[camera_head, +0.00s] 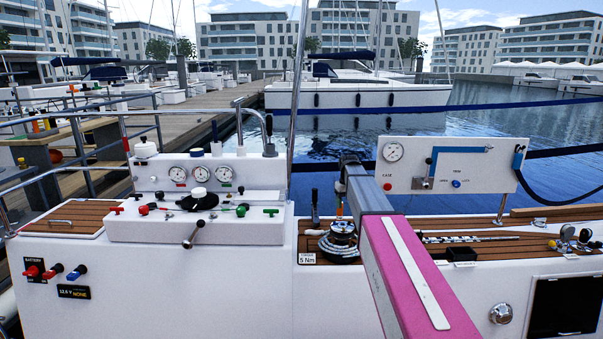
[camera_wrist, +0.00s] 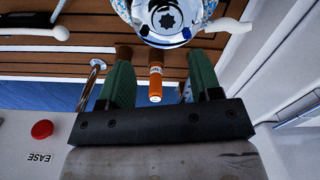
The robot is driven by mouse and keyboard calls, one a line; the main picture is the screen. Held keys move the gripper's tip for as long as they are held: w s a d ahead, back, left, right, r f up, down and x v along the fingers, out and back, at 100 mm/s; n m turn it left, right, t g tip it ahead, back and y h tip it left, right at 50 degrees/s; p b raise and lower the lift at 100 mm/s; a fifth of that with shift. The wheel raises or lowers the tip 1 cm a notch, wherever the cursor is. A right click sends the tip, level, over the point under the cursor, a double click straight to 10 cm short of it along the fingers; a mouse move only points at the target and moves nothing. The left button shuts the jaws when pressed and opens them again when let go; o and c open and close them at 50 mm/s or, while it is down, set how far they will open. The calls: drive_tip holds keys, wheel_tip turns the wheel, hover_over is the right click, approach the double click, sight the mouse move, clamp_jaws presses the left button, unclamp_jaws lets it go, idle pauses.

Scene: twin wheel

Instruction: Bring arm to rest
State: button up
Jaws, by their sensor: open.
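My pink and grey arm (camera_head: 405,255) reaches out over the boat deck, its far end above a winch (camera_head: 341,240). In the wrist view, the two green fingers of my gripper (camera_wrist: 161,82) stand wide apart. An orange cylinder with a pale label (camera_wrist: 155,80) shows in the gap between them; I cannot tell how far beyond the fingertips it is. The winch's top (camera_wrist: 168,18) shows beyond the fingers. The fingers are hard to make out in the head view, where the arm's end covers that area.
A white panel (camera_head: 460,150) with a gauge stands right of my arm, close to it. A control console (camera_head: 196,229) with gauges and levers stands to the left. Small objects lie on the wooden deck at right. A steel post (camera_head: 296,110) rises behind the console.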

drive_tip(key=s+f+m, duration=0.1)
drive_tip(key=s+f, duration=0.5)
drive_tip(key=s, duration=0.5)
drive_tip(key=s+f+m, duration=0.1)
drive_tip(key=s+f, duration=0.5)
drive_tip(key=s, duration=0.5)
drive_tip(key=s+f, duration=0.6)
drive_tip(key=s, duration=0.6)
drive_tip(key=shift+f+m, duration=0.3)
drive_tip(key=shift+m, duration=0.1)
